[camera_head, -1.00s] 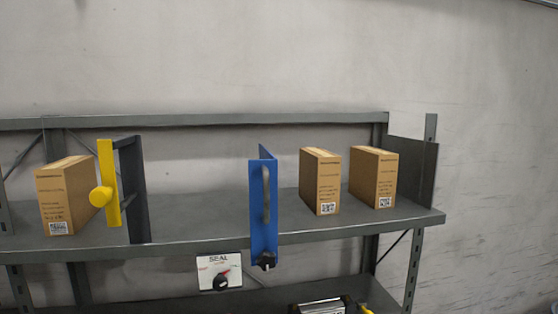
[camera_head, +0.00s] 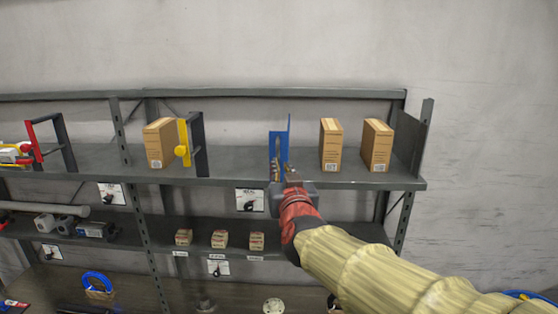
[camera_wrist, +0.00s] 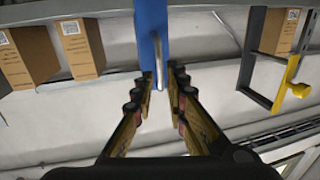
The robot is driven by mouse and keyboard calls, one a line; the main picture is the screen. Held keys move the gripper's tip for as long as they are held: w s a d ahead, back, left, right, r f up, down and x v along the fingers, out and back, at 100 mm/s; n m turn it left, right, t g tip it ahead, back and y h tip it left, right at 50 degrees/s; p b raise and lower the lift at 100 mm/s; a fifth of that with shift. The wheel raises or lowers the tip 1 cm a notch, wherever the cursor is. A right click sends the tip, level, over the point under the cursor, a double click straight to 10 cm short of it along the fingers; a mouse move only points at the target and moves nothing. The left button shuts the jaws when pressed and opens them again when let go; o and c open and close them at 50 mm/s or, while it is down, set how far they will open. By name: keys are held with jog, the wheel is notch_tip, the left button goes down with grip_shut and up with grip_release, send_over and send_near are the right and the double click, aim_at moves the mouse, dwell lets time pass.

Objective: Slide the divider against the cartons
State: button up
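The blue divider (camera_head: 284,135) stands upright on the upper shelf (camera_head: 240,165), with a clear gap to the cartons on its right. The nearer carton (camera_head: 331,145) and the farther carton (camera_head: 377,146) stand a little apart from each other. My gripper (camera_wrist: 163,80) is in front of the divider, and in the head view it hides the divider's lower part. In the upside-down wrist view, the divider's blue face (camera_wrist: 152,25) is straight ahead. Its grey handle (camera_wrist: 159,62) lies between my two fingers, which are apart, with a narrow gap on each side.
A yellow-handled divider (camera_head: 184,140) stands beside another carton (camera_head: 159,144) at the left. A dark end plate (camera_head: 410,140) closes the shelf on the right.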

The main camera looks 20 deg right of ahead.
aim_at(278, 158)
jog(key=shift+w+d+r+p, duration=0.15)
jog(key=shift+w+p, duration=0.15)
jog(key=shift+w, duration=1)
jog(key=shift+w+d+f+p, duration=0.1)
jog(key=shift+w+d+p, duration=0.15)
jog(key=shift+w, duration=1.1)
jog(key=shift+w+d+r+p, duration=0.1)
jog(key=shift+w+p, duration=0.2)
jog(key=shift+w, duration=1)
jog(key=shift+c, duration=1.1)
grip_shut()
